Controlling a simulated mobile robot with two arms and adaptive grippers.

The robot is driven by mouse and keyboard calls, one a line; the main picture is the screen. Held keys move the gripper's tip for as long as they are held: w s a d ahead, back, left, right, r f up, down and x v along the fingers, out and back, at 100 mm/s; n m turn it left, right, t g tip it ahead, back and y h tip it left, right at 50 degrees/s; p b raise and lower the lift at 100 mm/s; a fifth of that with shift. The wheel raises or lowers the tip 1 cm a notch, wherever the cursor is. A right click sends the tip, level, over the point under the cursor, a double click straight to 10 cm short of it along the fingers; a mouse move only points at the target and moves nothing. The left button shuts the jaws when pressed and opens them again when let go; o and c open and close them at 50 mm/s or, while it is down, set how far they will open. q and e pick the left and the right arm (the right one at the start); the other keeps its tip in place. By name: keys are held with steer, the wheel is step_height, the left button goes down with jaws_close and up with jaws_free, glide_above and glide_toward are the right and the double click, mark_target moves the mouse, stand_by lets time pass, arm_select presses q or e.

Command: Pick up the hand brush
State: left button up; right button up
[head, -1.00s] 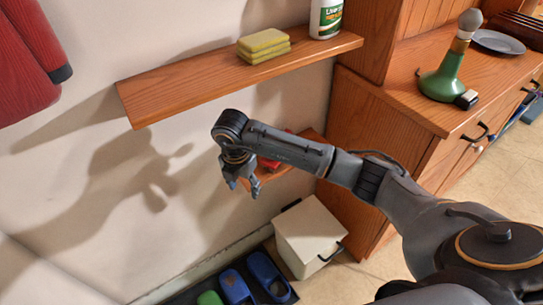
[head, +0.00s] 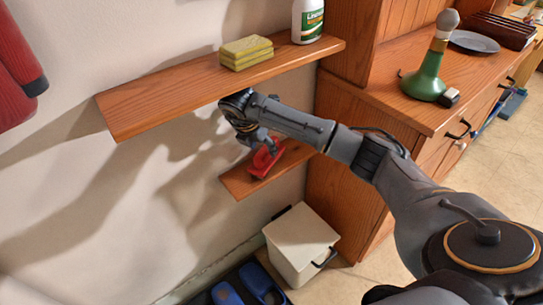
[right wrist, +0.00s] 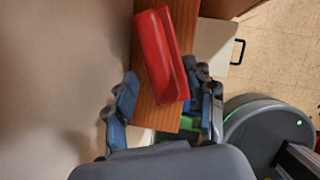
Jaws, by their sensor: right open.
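A red object (head: 265,160), which looks like the hand brush, lies on the small lower wooden shelf (head: 236,184). The right wrist view shows it as a long red, trough-shaped piece (right wrist: 160,52) along the shelf board. My right gripper (head: 262,148) is at the red object in the head view and hides part of it. In the right wrist view the gripper's fingers (right wrist: 165,100) are spread, with the near end of the red object between or just beyond their tips. I cannot tell whether they touch it. My left gripper is not in view.
A longer upper shelf (head: 160,96) runs just above my right gripper, holding yellow sponges (head: 246,52) and a white bottle (head: 307,20). A wooden cabinet (head: 345,140) stands to the right. A white bin (head: 300,240) and blue shoes (head: 262,280) are below.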

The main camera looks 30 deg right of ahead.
mark_target(266, 147)
steer(key=d+f, duration=0.1)
steer(key=w+d+f, duration=0.1)
steer(key=f, duration=0.1)
steer(key=shift+d, duration=0.15)
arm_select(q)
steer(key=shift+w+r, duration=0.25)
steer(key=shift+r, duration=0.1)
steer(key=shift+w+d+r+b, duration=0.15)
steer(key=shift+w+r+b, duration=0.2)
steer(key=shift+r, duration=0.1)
arm_select(e)
steer(key=shift+f, duration=0.15)
stand_by(0.3)
jaws_close()
